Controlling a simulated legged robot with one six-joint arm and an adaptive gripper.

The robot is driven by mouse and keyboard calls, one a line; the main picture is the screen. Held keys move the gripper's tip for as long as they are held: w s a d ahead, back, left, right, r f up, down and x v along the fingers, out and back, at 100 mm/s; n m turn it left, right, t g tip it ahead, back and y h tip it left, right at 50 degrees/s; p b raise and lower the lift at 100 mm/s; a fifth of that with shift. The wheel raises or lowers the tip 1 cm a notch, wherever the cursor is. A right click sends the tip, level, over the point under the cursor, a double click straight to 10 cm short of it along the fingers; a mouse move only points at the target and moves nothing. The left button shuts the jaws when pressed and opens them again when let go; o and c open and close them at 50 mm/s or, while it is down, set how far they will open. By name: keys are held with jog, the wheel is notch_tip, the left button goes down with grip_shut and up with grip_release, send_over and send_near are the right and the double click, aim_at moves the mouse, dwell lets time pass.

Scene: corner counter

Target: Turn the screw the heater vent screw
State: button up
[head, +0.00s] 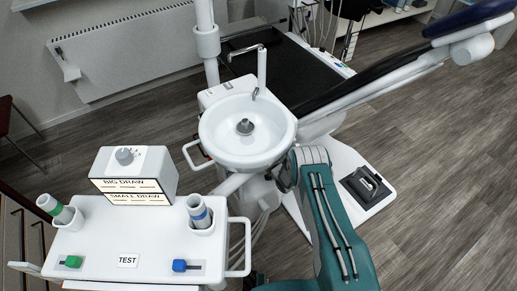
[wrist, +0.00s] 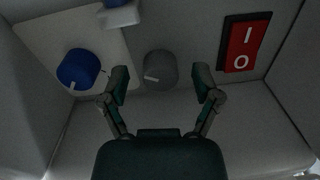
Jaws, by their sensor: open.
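A round grey knob (wrist: 160,68) with a light mark shows between and beyond the fingertips. I cannot tell whether the fingers touch it. My gripper is not seen in the head view.
In the wrist view, a blue knob (wrist: 78,69) is at left and a red rocker switch (wrist: 246,43) at right. In the head view, a white basin (head: 248,160) and a tray (head: 130,240) with a control box (head: 133,168) stand before the heater. Wooden floor lies clear at right.

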jog(key=v, duration=0.7)
jog(key=shift+s+f, duration=0.1)
dwell(0.4)
